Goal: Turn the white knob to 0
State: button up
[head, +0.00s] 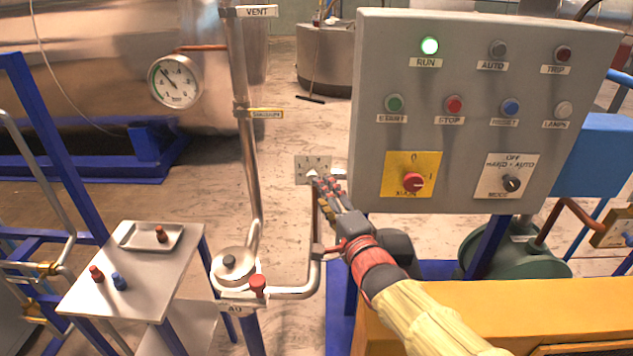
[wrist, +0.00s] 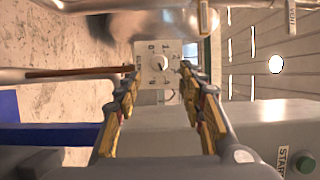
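The white knob (wrist: 158,64) sits on a small pale plate (wrist: 144,50) with dark marks around it. The knob's pointer setting is too small to read for certain. In the head view the plate (head: 301,162) stands left of the grey control panel, with the knob (head: 312,173) partly hidden by my fingertips. My gripper (head: 325,184) reaches from the lower right toward the knob. In the wrist view my gripper (wrist: 160,77) is open, its two fingers apart with the knob showing between and beyond the tips. I cannot tell whether either finger touches it.
The grey control panel (head: 365,110) with lamps, buttons and a red switch (head: 413,181) stands close right of my gripper. A steel pipe (head: 247,130) rises to the left. A small table (head: 133,278) with red and blue pieces stands at lower left.

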aim_at(313, 175)
jog(key=b+x, duration=0.1)
jog(key=x, duration=0.6)
jog(key=shift+f, duration=0.1)
jog(key=shift+c, duration=0.3)
grip_shut()
